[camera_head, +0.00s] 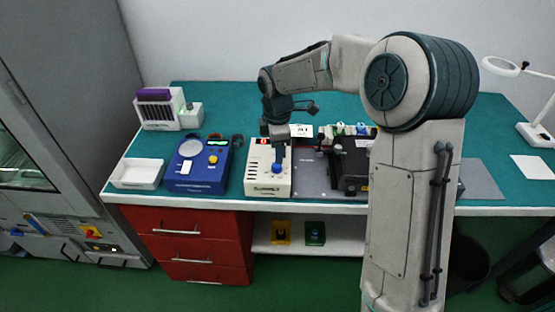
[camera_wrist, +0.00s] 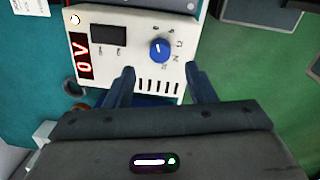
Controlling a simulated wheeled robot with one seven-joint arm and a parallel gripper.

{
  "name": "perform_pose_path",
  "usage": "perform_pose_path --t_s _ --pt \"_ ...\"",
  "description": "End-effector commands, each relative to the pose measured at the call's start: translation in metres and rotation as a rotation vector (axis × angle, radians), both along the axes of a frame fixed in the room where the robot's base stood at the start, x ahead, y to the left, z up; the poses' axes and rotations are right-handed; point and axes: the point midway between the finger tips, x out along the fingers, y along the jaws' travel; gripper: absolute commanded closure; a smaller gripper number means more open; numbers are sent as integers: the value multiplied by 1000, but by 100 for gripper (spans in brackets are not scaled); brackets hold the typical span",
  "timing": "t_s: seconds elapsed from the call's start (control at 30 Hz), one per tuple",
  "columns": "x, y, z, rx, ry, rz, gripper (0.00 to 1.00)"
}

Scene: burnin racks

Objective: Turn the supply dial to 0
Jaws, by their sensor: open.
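The supply (camera_head: 257,183) is a cream box on the bench, lettered on its front edge. Its blue round dial (camera_wrist: 160,50) has printed marks around it and a small pale pointer line whose exact setting I cannot read. The red display (camera_wrist: 83,57) appears to read 0 V. My gripper (camera_wrist: 160,72) is open and empty, its two dark fingers apart on either side below the dial in the wrist view, not closed on it. In the head view my gripper (camera_head: 281,152) is over the supply and hides part of its top.
A blue tester (camera_head: 210,178) with a round gauge and a white tray (camera_head: 137,174) stand left of the supply. A black fixture (camera_head: 350,168) on a grey plate stands to its right. A magnifier lamp (camera_head: 540,132) is at the far right.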

Motion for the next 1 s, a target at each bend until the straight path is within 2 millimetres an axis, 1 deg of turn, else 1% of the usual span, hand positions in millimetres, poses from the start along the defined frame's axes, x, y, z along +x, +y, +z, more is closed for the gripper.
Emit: perform_pose_path --t_s 0.03,0.2,0.3,0.4,0.57,1.0 --pt "0 0 12 1 -5 -3 50" --pt "-2 -1 47 1 -3 -2 50" --pt "-2 0 63 1 -4 -2 50" --pt "-3 -1 72 0 -2 -1 50" --pt "-4 -1 78 1 1 0 50" --pt "-6 -2 79 -2 -2 -14 50"
